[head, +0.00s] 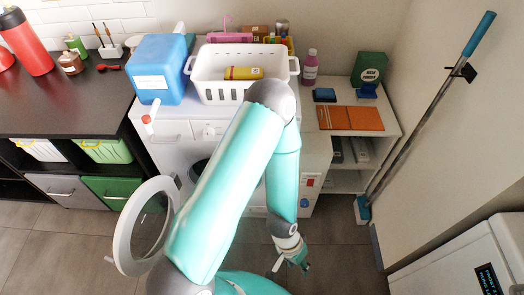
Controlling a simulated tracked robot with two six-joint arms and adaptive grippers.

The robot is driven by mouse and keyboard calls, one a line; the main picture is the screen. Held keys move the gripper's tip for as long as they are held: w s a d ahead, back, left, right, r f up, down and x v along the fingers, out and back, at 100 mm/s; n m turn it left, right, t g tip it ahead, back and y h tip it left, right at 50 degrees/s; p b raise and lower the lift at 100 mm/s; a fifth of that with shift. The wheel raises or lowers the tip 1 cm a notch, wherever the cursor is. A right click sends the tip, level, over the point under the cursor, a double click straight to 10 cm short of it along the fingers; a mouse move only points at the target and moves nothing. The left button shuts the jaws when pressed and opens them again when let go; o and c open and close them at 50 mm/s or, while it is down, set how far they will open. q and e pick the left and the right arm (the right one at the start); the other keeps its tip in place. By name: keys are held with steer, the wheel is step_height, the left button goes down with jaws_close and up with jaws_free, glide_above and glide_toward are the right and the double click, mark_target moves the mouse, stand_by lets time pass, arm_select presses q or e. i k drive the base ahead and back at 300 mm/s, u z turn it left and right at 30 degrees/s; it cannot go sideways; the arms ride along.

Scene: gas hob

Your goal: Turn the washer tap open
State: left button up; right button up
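The washer (172,150) stands in the middle with its round door (128,236) swung open to the left. I cannot pick out the washer tap with certainty. A small blue fitting (304,203) sits below a red-and-white label (309,181) on the white panel right of my arm, too small to make out. My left arm crosses in front of the washer and hides part of its front. My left gripper (290,266) hangs low, right of the washer, above the floor. Its fingers look spread and empty, touching nothing. My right gripper is out of view.
A blue canister (160,84) and a white basket (222,92) stand on top. A red-capped white piece (148,122) juts out below the canister. Right are a low shelf (384,127) and a blue-handled mop (425,110) against the wall. The floor right of my gripper is clear.

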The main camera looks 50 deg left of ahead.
mark_target(303, 203)
steer(key=z, duration=0.65)
steer(key=i, duration=0.15)
steer(key=z, duration=4)
steer(key=k, duration=0.6)
steer(key=u, duration=5.6)
steer(key=k, duration=0.6)
steer(key=u, duration=0.1)
